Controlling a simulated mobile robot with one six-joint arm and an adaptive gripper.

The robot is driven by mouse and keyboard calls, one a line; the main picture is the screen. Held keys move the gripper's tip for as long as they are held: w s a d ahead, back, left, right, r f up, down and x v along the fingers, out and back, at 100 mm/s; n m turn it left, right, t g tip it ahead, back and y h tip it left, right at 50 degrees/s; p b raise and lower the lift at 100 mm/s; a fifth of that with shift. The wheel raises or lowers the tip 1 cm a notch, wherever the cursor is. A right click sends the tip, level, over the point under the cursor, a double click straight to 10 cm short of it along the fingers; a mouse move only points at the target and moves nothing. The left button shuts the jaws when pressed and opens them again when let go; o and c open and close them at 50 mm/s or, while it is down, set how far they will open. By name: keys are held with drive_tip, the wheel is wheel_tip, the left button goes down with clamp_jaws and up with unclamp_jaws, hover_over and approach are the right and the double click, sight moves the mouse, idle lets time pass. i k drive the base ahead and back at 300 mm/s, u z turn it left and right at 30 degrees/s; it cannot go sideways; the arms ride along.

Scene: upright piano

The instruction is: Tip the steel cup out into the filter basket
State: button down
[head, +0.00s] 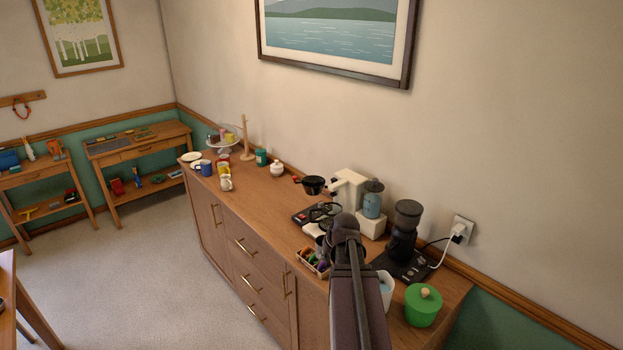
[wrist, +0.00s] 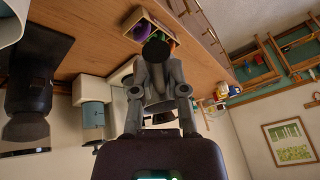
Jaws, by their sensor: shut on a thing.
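My gripper (head: 325,216) is over the sideboard, in front of the white coffee machine, with my arm hiding part of it in the head view. In the wrist view my gripper (wrist: 156,70) is shut on a small dark round thing, which I take for the steel cup (wrist: 156,48). Its inside and contents cannot be seen. A black round vessel with a red-tipped handle (head: 313,185), likely the filter basket, is left of the machine and beyond my gripper. The cup and this vessel are apart.
A green lidded pot (head: 423,305) and a white cup (head: 386,290) are near the front right. A box of small coloured things (head: 311,262) lies by the front edge.

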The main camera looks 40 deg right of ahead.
sight(313, 185)
drive_tip(key=z, duration=0.05)
drive_tip(key=i, duration=1)
drive_tip(key=u, duration=0.05)
